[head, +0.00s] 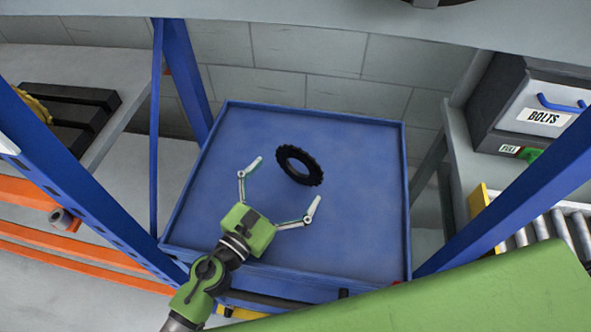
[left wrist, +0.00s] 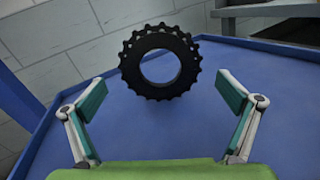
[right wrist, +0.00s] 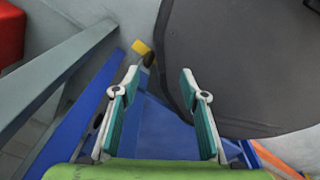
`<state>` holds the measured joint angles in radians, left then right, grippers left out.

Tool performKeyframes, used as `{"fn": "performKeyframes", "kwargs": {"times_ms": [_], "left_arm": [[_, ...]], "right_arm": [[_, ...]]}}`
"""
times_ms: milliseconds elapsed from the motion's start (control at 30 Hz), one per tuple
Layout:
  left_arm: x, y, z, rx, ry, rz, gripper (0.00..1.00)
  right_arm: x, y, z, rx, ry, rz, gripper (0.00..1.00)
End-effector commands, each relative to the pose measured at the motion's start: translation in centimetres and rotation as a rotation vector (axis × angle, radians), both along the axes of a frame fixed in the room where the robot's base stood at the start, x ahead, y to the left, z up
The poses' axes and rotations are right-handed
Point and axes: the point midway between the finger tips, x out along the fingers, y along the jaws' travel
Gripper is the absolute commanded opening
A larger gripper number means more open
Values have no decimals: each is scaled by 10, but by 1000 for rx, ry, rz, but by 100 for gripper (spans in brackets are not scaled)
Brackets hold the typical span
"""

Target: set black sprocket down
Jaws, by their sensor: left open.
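The black sprocket (head: 314,177) is a toothed ring over the blue tray (head: 355,225) in the head view. In the left wrist view the sprocket (left wrist: 130,66) shows almost face-on, beyond the fingertips and between them. It looks tilted up; I cannot tell how it touches the tray. My left gripper (head: 284,186) is open, its two fingers spread wide on the near side of the sprocket, with nothing between them. My right gripper (right wrist: 158,90) shows only in the right wrist view, its fingers apart and empty.
Blue posts (head: 180,75) flank the tray, which has a low raised rim. A grey bin marked BOLTS (head: 540,115) and a roller track (head: 560,235) are at right. A shelf with dark blocks (head: 75,110) is at left. A large dark grey disc (right wrist: 250,60) is near my right gripper.

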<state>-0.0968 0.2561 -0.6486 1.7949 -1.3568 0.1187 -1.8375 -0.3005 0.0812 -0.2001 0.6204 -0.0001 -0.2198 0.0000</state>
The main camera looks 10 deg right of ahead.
Motion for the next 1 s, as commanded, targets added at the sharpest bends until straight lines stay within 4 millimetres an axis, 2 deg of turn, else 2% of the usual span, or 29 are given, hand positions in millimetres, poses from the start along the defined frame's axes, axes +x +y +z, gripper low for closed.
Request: {"fn": "performKeyframes", "kwargs": {"times_ms": [100, 233, 800, 900, 1000], "left_arm": [[-12, 12, -2, 1, 0, 0, 100], [-18, 19, 0, 1, -1, 1, 100], [-19, 20, 1, -1, -1, 1, 100], [-19, 20, 7, -1, -1, 1, 100], [-19, 20, 23, -1, -1, 1, 100]], "right_arm": [[0, 0, -6, 0, 0, 0, 40], [0, 0, -8, 0, 0, 0, 40], [0, 0, -7, 0, 0, -1, 40], [0, 1, 0, 1, 0, -1, 40], [0, 1, 15, 1, 0, -1, 40]]}}
